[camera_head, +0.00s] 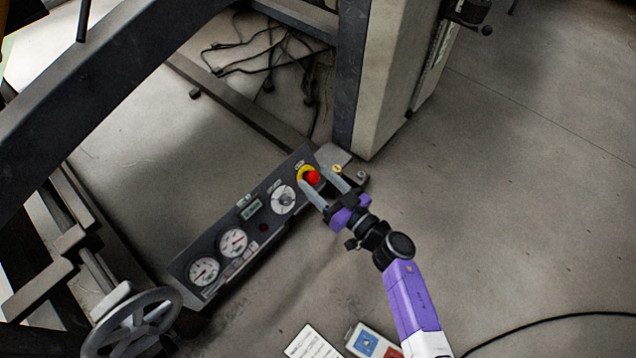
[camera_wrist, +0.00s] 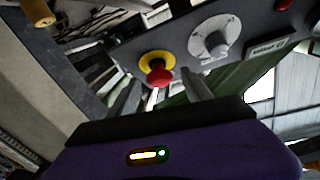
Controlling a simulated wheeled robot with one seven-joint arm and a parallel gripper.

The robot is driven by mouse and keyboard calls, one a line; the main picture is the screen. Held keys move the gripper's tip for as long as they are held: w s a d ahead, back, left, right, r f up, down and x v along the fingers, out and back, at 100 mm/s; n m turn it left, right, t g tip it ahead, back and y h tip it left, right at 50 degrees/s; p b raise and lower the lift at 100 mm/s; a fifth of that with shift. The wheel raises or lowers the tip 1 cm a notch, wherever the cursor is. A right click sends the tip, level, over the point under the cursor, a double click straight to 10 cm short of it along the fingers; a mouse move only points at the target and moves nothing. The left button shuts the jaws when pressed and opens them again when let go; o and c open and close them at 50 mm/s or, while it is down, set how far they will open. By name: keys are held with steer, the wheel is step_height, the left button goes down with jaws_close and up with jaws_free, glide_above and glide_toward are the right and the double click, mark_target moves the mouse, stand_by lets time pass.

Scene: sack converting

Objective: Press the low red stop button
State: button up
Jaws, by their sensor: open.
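The red stop button (camera_head: 313,177) with its yellow collar sits at the upper right end of a dark control panel (camera_head: 262,228). In the wrist view the red button (camera_wrist: 158,76) shows in front of the gripper, between the two fingers. My gripper (camera_head: 318,184) is open, with its grey fingers on either side of the button in the head view. Whether the fingers or palm touch the button I cannot tell. Nothing is held in the gripper (camera_wrist: 158,95).
Beside the button are a round selector dial (camera_head: 283,199) and gauges (camera_head: 233,243). A handwheel (camera_head: 132,322) stands at the lower left. A pale machine column (camera_head: 395,75) rises behind the panel. Cables (camera_head: 265,60) lie on the floor. Floor to the right is mostly clear.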

steer(key=shift+w+a, duration=0.1)
jaws_close()
stand_by(1.4)
